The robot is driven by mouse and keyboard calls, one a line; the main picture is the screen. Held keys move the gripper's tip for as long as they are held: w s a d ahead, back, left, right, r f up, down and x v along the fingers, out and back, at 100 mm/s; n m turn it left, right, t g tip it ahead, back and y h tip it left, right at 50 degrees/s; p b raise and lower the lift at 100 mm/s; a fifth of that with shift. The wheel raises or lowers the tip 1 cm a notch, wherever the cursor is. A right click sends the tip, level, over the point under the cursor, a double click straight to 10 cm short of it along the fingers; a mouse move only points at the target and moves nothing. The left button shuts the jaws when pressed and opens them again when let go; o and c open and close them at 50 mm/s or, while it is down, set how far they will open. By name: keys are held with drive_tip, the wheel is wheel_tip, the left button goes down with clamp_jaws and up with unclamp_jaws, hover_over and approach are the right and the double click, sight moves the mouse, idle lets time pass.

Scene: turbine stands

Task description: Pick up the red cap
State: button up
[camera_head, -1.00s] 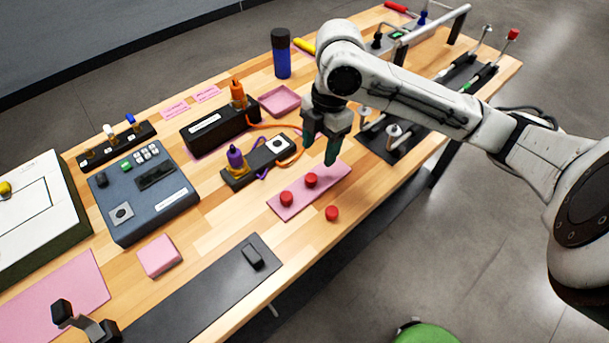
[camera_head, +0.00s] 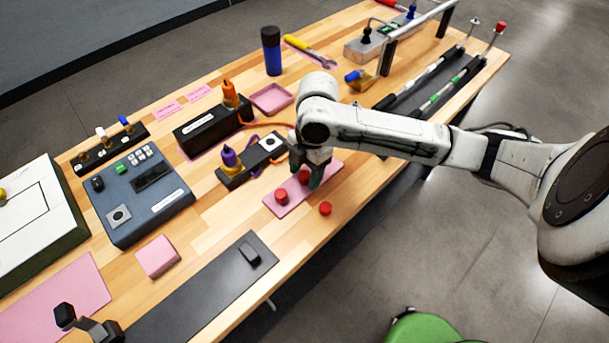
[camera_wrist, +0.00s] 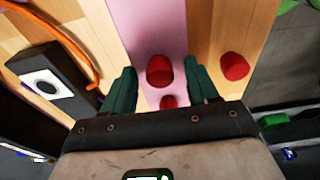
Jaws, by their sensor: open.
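Three small red caps are in view. One red cap (camera_head: 281,197) stands on the left part of a pink mat (camera_head: 290,201). A second red cap (camera_head: 303,177) stands on the same mat, partly hidden by my gripper. A third red cap (camera_head: 325,208) stands on bare wood in front of the mat. My gripper (camera_head: 306,180) is open and low over the second cap. In the wrist view that cap (camera_wrist: 160,70) shows between the dark green fingers (camera_wrist: 161,82), with gaps on both sides. The third cap (camera_wrist: 234,66) is outside the right finger.
A black box with a purple-topped plug (camera_head: 231,163) and an orange cable lie behind the mat. A blue-grey control box (camera_head: 140,195) is at left. A dark plate (camera_head: 210,290) lies in front. Bare wood surrounds the third cap, near the table edge.

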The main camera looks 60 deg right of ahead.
drive_tip(key=shift+c, duration=0.4)
clamp_jaws()
